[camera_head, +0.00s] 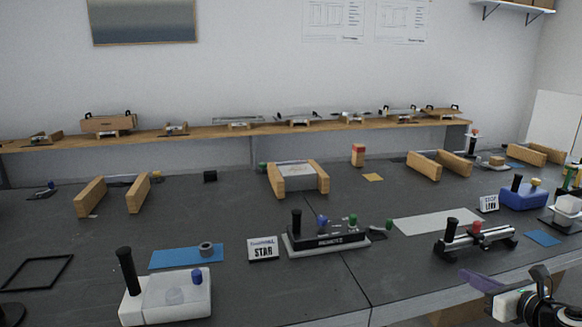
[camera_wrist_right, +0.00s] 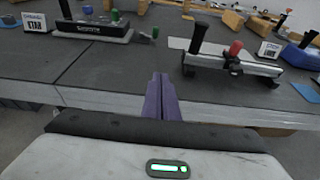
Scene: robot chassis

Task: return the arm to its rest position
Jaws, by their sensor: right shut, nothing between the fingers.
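My right gripper (camera_head: 480,279) is at the lower right of the head view, just off the table's front edge. Its purple fingers also show in the right wrist view (camera_wrist_right: 161,94), pressed together with nothing between them. They point toward the dark table (camera_head: 300,215), and the gripper touches nothing that I can see. My left gripper does not show in either view.
A black-and-silver fixture with a red knob (camera_head: 476,228) stands on the table near my right gripper. A white block with a black handle (camera_head: 165,296) is at the front left. A long black fixture (camera_head: 325,238) stands mid-table. A blue sheet (camera_head: 543,238) lies at right.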

